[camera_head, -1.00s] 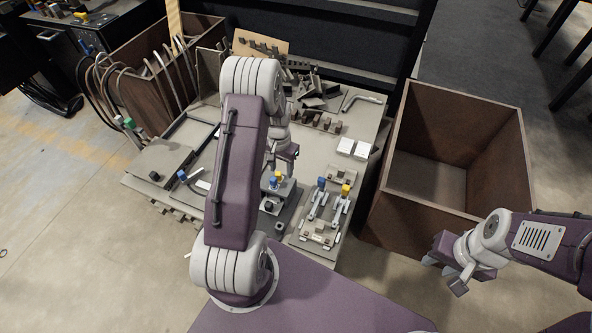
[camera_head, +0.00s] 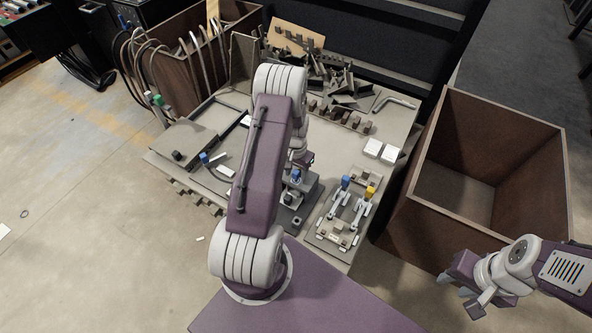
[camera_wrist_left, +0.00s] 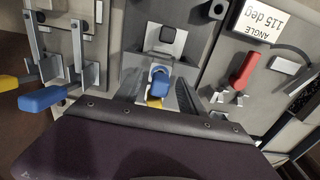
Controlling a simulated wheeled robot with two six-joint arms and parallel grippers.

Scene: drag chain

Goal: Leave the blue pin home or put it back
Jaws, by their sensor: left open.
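A blue pin head (camera_head: 295,176) stands on the dark fixture block below my left gripper (camera_head: 303,161). In the left wrist view the same blue head (camera_wrist_left: 160,80) has a yellow part (camera_wrist_left: 154,102) right by it. My left gripper (camera_wrist_left: 158,92) is open, with a finger on each side of the blue head; I cannot tell whether they touch it. The pin's lower end is hidden. My right gripper (camera_head: 464,290) hangs at the lower right, away from the table, and its jaw gap is unclear.
Toggle clamps with blue (camera_head: 345,182) and yellow (camera_head: 371,191) handles stand right of the fixture. A red handle (camera_wrist_left: 243,69) and an angle card (camera_wrist_left: 262,20) show in the wrist view. A brown open bin (camera_head: 490,165) stands at right. Metal scraps (camera_head: 335,80) lie at the back.

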